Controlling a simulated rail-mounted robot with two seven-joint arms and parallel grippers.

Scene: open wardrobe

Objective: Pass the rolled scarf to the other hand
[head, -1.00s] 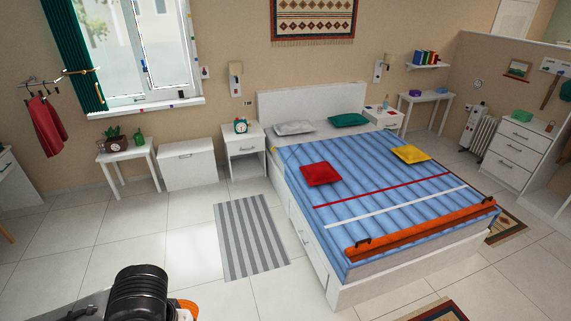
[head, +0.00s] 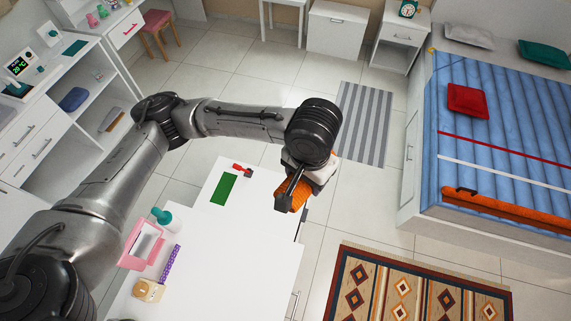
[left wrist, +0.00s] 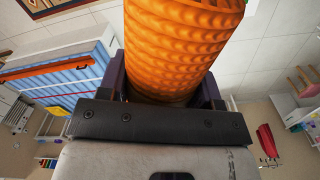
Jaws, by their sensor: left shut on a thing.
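The rolled scarf (head: 292,195) is orange and ribbed. My left gripper (head: 297,186) is shut on it, over or just beyond the far right corner of the white table in the head view. The gripper and wrist hide part of the scarf there. In the left wrist view the scarf (left wrist: 180,45) fills the upper middle as a thick roll between the two dark fingers, running up out of the frame. My right gripper is not in view.
The white table (head: 240,250) holds a green mat (head: 223,189), a red object (head: 242,169), a pink frame (head: 142,244) and a purple strip (head: 170,264). The bed (head: 500,140) stands right. A patterned rug (head: 410,285) and open floor lie between.

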